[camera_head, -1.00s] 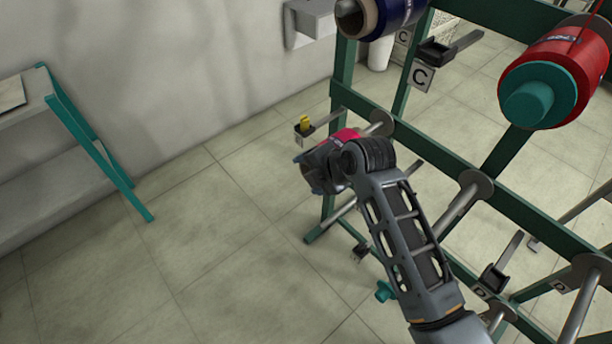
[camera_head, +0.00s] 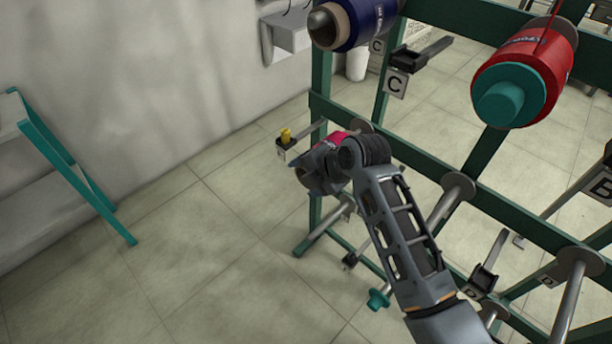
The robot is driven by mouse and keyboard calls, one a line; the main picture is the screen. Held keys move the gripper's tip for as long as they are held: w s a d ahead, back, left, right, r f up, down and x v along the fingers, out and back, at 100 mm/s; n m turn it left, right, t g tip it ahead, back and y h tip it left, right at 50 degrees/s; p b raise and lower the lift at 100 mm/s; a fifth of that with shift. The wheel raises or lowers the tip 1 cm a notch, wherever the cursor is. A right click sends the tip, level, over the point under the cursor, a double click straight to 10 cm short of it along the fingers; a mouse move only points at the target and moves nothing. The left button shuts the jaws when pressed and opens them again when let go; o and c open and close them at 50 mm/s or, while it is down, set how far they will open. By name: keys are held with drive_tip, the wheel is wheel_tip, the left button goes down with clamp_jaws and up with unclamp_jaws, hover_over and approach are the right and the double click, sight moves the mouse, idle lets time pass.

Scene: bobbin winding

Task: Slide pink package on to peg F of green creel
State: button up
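The green creel (camera_head: 420,155) stands on the right, with metal pegs and round discs on its bars. My gripper (camera_head: 312,172) is at the end of my arm, in front of the creel's left post. A piece of the pink package (camera_head: 330,141) shows just behind my gripper, next to a peg disc (camera_head: 358,125). My wrist hides most of the package, so I cannot tell whether it is on a peg. The fingers are too hidden to tell open from shut. No letter F is readable; plates C (camera_head: 395,83) and D show.
A blue package (camera_head: 365,18) and a red package (camera_head: 525,75) hang on upper pegs. A yellow-tipped holder (camera_head: 285,138) sticks out left of the creel. A green-legged table (camera_head: 60,160) stands at the left. The floor between is clear.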

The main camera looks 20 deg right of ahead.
drive_tip(key=shift+d, duration=0.1)
drive_tip(key=shift+w+d+b, duration=0.25)
drive_tip(key=shift+w+d, duration=0.1)
drive_tip(key=shift+d, duration=0.45)
drive_tip(key=shift+w+d+b, duration=0.2)
drive_tip(key=shift+w+d, duration=0.15)
drive_tip(key=shift+d, duration=0.4)
drive_tip(key=shift+f+b, duration=0.35)
drive_tip(key=shift+f, duration=0.15)
drive_tip(key=o, duration=1.6)
drive_tip(key=shift+o, duration=0.2)
drive_tip(key=shift+s, duration=0.1)
drive_tip(key=v, duration=0.7)
drive_tip(key=shift+s+r+b, duration=0.15)
drive_tip(key=shift+r+b, duration=0.2)
drive_tip(key=shift+b, duration=0.05)
drive_tip(key=shift+d, duration=0.1)
